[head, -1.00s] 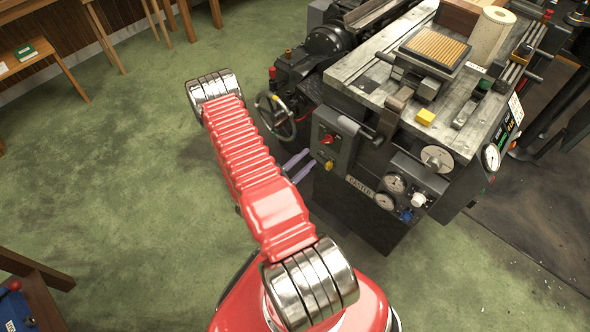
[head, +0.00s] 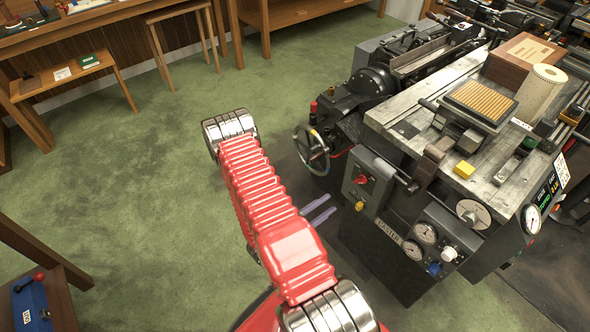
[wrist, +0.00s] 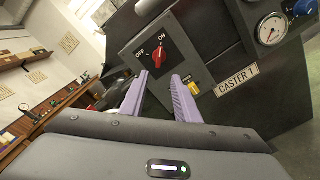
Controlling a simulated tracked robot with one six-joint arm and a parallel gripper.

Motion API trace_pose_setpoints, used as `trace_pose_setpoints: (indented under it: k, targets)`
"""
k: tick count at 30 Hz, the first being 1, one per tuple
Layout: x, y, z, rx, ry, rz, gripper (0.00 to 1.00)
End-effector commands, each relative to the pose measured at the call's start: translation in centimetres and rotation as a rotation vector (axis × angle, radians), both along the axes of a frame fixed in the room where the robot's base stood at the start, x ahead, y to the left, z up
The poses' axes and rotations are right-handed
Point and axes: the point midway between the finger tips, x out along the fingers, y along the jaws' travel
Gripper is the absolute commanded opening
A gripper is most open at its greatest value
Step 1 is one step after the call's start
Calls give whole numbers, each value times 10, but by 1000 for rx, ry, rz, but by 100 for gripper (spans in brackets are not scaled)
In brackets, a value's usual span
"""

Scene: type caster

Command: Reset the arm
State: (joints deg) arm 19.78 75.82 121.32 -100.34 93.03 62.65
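My red arm (head: 262,205) reaches forward over the green floor, left of the type caster. My gripper's two purple fingers show in the wrist view (wrist: 157,98), apart with nothing between them. In the head view the fingertips (head: 318,209) show beside the arm, near the caster's front. The caster (head: 400,250) is a dark machine with a grey top. Its red rotary switch (wrist: 158,53), marked OFF and ON, lies beyond the fingers, which appear clear of it. A yellow tag or switch (wrist: 193,88) sits just below it.
A handwheel (head: 312,150) sticks out at the caster's left side. Wooden tables (head: 75,75) stand at the back left. A wooden stand with a blue box (head: 30,305) is at the lower left. Open green floor (head: 130,190) lies left of my arm.

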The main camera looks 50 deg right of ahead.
Motion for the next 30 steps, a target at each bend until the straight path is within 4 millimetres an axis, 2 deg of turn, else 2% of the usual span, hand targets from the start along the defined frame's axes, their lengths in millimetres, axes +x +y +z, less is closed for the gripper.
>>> trace_pose_setpoints:
  k: [9,14,17,22,27,30]
  targets:
    - [0,0,0,1,6,0,29]
    - [-2,0,-4,25,64,-9,29]
    - [-18,4,-8,61,136,-66,29]
    - [-59,17,-12,134,261,-205,29]
    - [-83,31,1,200,311,-338,29]
    - [-90,40,12,241,317,-410,29]
